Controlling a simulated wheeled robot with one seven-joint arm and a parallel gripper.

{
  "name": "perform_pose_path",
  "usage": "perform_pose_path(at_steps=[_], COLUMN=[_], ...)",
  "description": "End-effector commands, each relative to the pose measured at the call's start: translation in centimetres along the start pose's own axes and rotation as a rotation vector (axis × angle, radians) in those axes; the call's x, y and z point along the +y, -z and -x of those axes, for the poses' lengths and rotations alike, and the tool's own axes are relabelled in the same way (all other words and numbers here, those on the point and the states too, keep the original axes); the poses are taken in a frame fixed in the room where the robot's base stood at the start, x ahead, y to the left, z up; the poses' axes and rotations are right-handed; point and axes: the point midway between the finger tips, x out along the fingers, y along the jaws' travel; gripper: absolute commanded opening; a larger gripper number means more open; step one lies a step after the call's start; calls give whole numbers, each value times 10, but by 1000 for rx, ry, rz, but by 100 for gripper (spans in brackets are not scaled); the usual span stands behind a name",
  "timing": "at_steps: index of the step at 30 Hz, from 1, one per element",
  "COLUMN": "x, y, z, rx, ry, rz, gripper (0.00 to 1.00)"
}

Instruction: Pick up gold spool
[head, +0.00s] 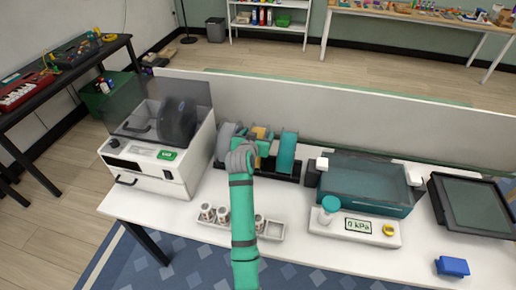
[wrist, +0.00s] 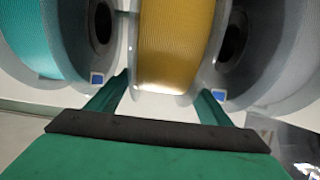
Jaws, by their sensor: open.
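The gold spool (wrist: 176,45) stands upright in the middle of the wrist view, between a teal spool (wrist: 35,40) on the left and a grey spool (wrist: 280,50) on the right. My gripper (wrist: 165,90) is open, with one fingertip on either side of the gold spool's lower rim; I cannot tell whether they touch it. In the head view a small part of the gold spool (head: 261,132) shows behind my gripper (head: 258,148), which hides most of it.
In the head view a teal spool (head: 287,150) and a grey spool (head: 228,138) flank the gold one in a dark rack. A white machine (head: 180,172) stands left and a teal-lidded box (head: 362,180) right. A tray (head: 272,231) with several small jars lies in front.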

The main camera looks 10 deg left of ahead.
Motion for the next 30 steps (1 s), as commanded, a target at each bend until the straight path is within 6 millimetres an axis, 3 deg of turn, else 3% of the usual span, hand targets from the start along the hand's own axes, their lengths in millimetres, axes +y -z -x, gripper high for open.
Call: perform_pose_path(at_steps=[5, 6, 15, 25, 30], x=[0, 0, 0, 0, 0], y=[0, 0, 0, 5, 18], z=[0, 0, 0, 1, 7], rx=[0, 0, -1, 6, 7], ry=[0, 0, 0, 0, 1], rz=[0, 0, 0, -1, -1], gripper=[73, 68, 0, 0, 0])
